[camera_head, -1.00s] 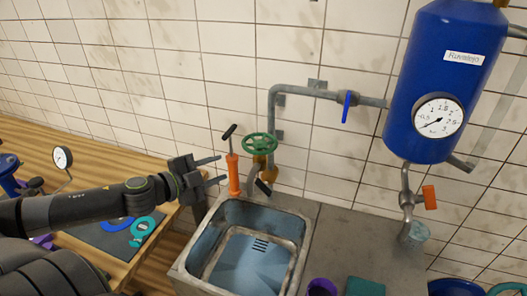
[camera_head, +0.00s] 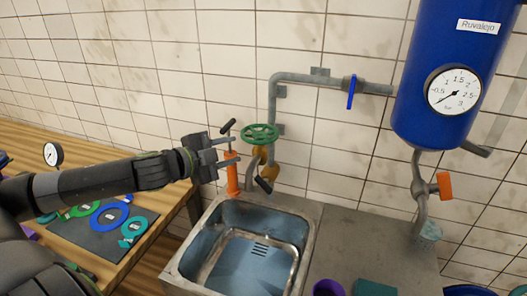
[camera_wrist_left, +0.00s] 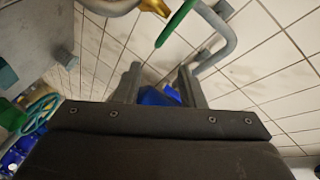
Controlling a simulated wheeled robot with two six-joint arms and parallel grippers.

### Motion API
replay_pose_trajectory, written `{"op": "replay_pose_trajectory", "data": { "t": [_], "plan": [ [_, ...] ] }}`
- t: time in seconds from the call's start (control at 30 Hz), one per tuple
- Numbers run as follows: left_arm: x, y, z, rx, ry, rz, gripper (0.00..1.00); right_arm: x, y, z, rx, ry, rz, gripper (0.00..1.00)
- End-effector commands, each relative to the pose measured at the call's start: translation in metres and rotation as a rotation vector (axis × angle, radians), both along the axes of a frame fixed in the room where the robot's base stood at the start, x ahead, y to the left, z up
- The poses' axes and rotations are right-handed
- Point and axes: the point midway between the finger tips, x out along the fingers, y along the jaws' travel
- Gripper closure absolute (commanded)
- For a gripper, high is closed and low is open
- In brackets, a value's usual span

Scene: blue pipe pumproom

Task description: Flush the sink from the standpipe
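The grey standpipe (camera_head: 272,108) rises behind the sink, with a green handwheel (camera_head: 260,133) on a brass valve (camera_head: 262,152) and a spout (camera_head: 251,176) at the sink's back edge. A blue lever (camera_head: 351,92) hangs straight down across the horizontal pipe. The metal sink (camera_head: 203,226) looks empty. My left gripper (camera_head: 236,149) is open and empty, its fingers pointing right, just left of the handwheel. In the left wrist view the open fingers (camera_wrist_left: 157,88) stand apart, with the green handwheel (camera_wrist_left: 178,24) edge-on above them. My right gripper is out of view.
An orange hand pump (camera_head: 232,176) with a black handle stands close to my left fingers. A blue tank (camera_head: 431,108) with a gauge (camera_head: 454,91) and orange-handled tap (camera_head: 444,185) hangs at right. A wooden bench (camera_head: 168,198) carries coloured rings at left. A purple cup (camera_head: 327,288) is near the sink.

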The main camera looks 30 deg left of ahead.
Motion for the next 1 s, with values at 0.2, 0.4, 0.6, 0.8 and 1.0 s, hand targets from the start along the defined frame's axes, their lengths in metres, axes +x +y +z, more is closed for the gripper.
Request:
{"op": "replay_pose_trajectory", "data": {
  "t": [0.2, 0.4, 0.6, 0.8, 1.0],
  "plan": [
    [0.013, -0.002, -0.004, -0.004, -0.005, 0.007, 0.64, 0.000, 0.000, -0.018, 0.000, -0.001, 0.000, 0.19],
    [0.025, -0.004, -0.006, -0.005, -0.005, 0.010, 0.64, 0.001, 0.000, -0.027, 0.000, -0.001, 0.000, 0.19],
    [0.038, -0.009, -0.008, -0.006, -0.002, -0.003, 0.64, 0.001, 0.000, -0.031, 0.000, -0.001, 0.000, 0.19],
    [0.054, -0.012, -0.011, -0.007, -0.002, 0.001, 0.64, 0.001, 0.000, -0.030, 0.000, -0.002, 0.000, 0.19],
    [0.073, -0.017, -0.015, -0.007, -0.001, -0.001, 0.64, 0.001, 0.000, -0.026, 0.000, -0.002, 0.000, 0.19]
  ]
}}
